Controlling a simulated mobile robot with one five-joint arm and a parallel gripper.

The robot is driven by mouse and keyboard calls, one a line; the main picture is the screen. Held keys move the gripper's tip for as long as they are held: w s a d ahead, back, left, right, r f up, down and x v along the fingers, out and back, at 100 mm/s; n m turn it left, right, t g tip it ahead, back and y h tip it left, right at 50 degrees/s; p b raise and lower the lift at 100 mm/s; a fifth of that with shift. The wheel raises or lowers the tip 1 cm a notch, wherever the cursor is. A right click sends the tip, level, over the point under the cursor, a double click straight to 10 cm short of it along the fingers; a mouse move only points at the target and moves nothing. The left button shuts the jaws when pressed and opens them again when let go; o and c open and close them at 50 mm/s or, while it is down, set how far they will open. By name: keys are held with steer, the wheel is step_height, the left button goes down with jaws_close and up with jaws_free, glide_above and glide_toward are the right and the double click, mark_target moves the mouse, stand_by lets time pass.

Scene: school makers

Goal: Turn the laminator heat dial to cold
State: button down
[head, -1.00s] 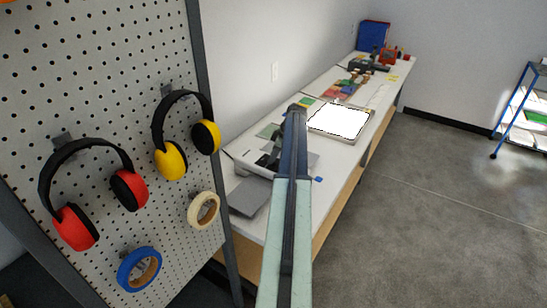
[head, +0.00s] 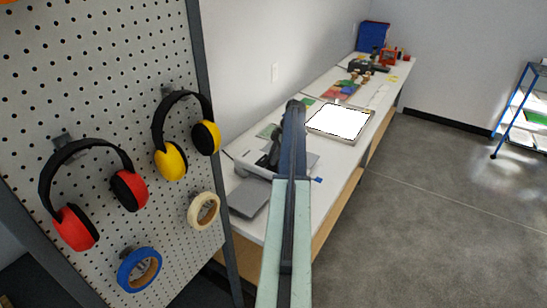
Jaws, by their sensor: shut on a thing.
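The laminator (head: 252,163) is a low white and grey machine on the near part of the white bench. My gripper (head: 271,160) is small and dark in this view, pointing down at the laminator's top. It is shut on the heat dial. The dial itself is hidden by the gripper and my arm, so its setting cannot be read.
A grey flat piece (head: 249,199) lies at the laminator's near side. A bright light pad (head: 339,121) lies farther along the bench (head: 337,187). A pegboard (head: 100,100) with ear muffs and tape rolls stands close on the left.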

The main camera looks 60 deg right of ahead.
steer(key=c, duration=1.1)
jaws_free()
steer(key=p+v, duration=0.7)
steer(key=shift+s+d+r, duration=0.15)
steer(key=shift+r, duration=0.2)
